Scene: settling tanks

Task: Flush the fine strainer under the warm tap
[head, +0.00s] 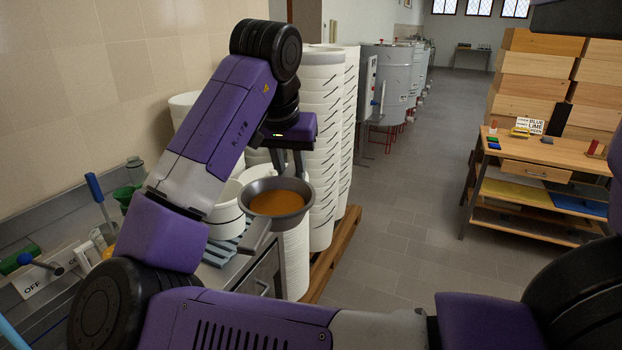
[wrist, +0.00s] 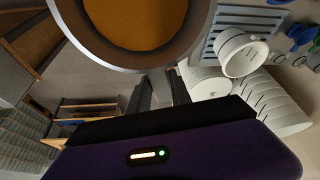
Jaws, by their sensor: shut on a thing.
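The strainer is a round grey metal bowl (head: 262,184) with an amber-brown inside; I cannot tell whether that is mesh or a residue. My gripper (head: 290,168) is shut on its rim from above and holds it about level, at the right end of the counter. In the wrist view, the strainer (wrist: 188,45) fills the top and my gripper (wrist: 160,86) meets its near rim. My arm hides part of the counter, and no spout is clear.
White buckets stand in tall stacks (head: 325,140) on a wooden pallet (head: 335,255) close behind the strainer. A blue slatted rack (head: 225,252) lies on the counter beside a white tub (head: 228,212). A blue-handled brush (head: 97,192) stands at the left. The floor (head: 400,215) to the right is clear.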

